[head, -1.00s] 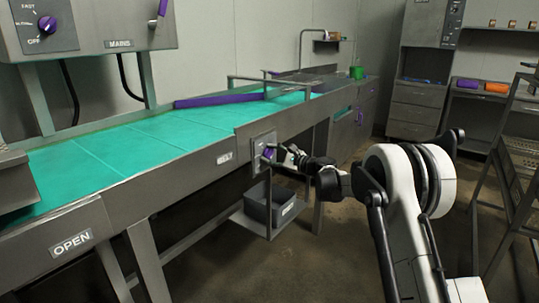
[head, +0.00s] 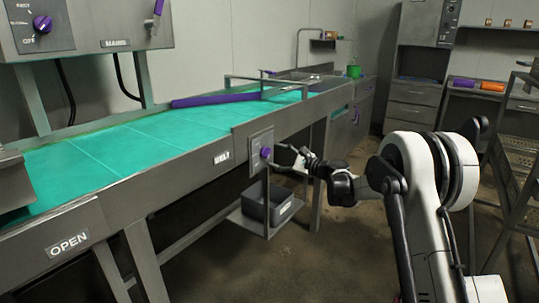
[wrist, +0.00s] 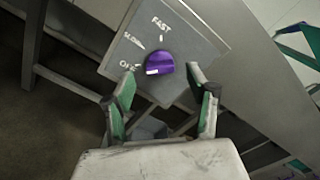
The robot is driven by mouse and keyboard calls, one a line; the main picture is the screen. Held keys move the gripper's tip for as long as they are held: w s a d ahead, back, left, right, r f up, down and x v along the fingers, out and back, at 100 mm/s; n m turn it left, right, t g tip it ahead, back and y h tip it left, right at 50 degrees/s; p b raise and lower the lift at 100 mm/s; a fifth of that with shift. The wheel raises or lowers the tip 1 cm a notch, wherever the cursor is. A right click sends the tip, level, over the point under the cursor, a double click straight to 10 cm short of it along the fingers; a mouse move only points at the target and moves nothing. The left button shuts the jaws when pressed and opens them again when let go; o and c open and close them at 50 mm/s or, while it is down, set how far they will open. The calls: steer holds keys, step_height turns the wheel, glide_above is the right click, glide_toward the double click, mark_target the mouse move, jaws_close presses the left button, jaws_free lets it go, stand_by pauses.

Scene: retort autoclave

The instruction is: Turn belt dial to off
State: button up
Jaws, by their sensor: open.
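The belt dial is a purple knob (head: 265,152) on a grey plate on the conveyor's front side, beside a white label. It also shows in the wrist view (wrist: 160,60), with FAST above it, a slow mark at upper left and a partly hidden label starting with O at left. The knob's white pointer mark is at its lower left, toward that O label. My gripper (head: 284,158) is open and empty, a short gap to the right of the knob in the head view. In the wrist view its green-padded fingers (wrist: 162,78) stand apart below the knob, not gripping it.
A teal conveyor belt (head: 130,145) runs behind the dial plate. A grey bin (head: 268,205) sits on a low shelf below it. A control box (head: 85,25) with another purple knob (head: 42,24) hangs at upper left. A rack (head: 515,165) stands at right.

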steer(key=v, duration=0.6)
steer(key=shift+d, duration=0.3)
steer(key=shift+s, duration=0.15)
steer(key=s+d+r+n+g+h+p, duration=0.15)
steer(key=s+r, duration=0.25)
steer(key=s, duration=0.4)
steer(key=s+d+r+n+h+p, duration=0.1)
steer(key=s+r+n+h, duration=0.25)
steer(key=s, duration=0.45)
steer(key=s+d+r+n+g+h+p, duration=0.1)
steer(key=s+d+r+n+h, duration=0.1)
steer(key=s+r, duration=0.4)
steer(key=s+d+f+n+h+p, duration=0.1)
steer(key=s+d, duration=0.3)
steer(key=s, duration=0.6)
steer(key=s+d+f+n+h+p, duration=0.1)
steer(key=s+d+n+h, duration=0.3)
steer(key=s, duration=0.7)
steer(key=s+d+f+n+h+p, duration=0.1)
steer(key=s+d+f+n+h, duration=0.2)
steer(key=s, duration=0.7)
steer(key=d, duration=0.2)
steer(key=shift+s+d+f+p, duration=0.15)
steer(key=shift+s+d+p, duration=0.2)
steer(key=shift+s+p, duration=0.05)
